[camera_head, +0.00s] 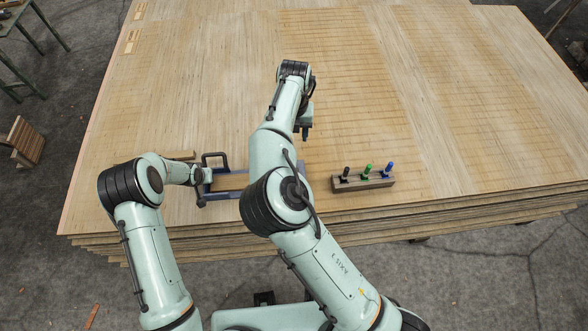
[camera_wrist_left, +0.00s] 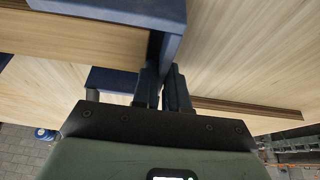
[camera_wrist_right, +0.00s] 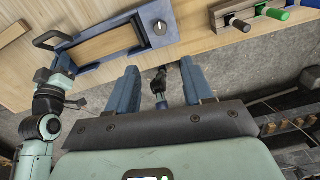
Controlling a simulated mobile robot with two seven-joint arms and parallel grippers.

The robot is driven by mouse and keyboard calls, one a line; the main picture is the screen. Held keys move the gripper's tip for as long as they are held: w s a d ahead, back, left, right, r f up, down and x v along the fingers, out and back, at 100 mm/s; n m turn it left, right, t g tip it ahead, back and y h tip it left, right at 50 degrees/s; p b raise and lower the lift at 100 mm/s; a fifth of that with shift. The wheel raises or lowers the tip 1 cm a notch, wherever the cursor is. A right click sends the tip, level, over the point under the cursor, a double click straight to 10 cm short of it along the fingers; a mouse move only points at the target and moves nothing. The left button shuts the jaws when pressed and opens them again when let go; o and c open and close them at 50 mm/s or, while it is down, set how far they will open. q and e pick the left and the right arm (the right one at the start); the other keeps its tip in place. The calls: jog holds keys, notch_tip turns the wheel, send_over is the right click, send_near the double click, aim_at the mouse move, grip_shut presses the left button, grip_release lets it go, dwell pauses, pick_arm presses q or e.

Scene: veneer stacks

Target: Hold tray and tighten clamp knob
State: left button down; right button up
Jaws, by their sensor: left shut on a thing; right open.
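The blue tray (camera_head: 214,197) lies on the near part of the wooden stack, with a pale wood piece inside and a dark handle (camera_head: 215,157). In the right wrist view the tray (camera_wrist_right: 88,66) shows a round dark clamp knob (camera_wrist_right: 159,28) with a white mark at its right end. In the head view my right arm hides that end. My left gripper (camera_wrist_left: 164,80) is shut on the tray's blue edge (camera_wrist_left: 163,45) at its left end. My right gripper (camera_head: 305,130) is open and empty, beyond the tray to the right; its two fingers (camera_wrist_right: 160,72) are apart, clear of the knob.
A wooden block (camera_head: 362,184) with black, green and blue handled tools stands right of the tray. A wooden strip (camera_head: 180,155) lies behind the tray at left. The stack's near edge (camera_head: 430,230) runs close below. The far surface is mostly clear.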

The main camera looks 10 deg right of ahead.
notch_tip(320, 180, up, 7)
dwell(0.6)
jog(key=shift+f, duration=0.1)
pick_arm(q)
jog(key=c, duration=1.1)
grip_release()
jog(key=shift+r, duration=0.15)
jog(key=shift+p+v, duration=0.45)
jog(key=shift+v, duration=8.95)
pick_arm(e)
jog(key=shift+w+r, duration=0.25)
jog(key=shift+r, duration=0.55)
pick_arm(q)
jog(key=shift+s, duration=0.15)
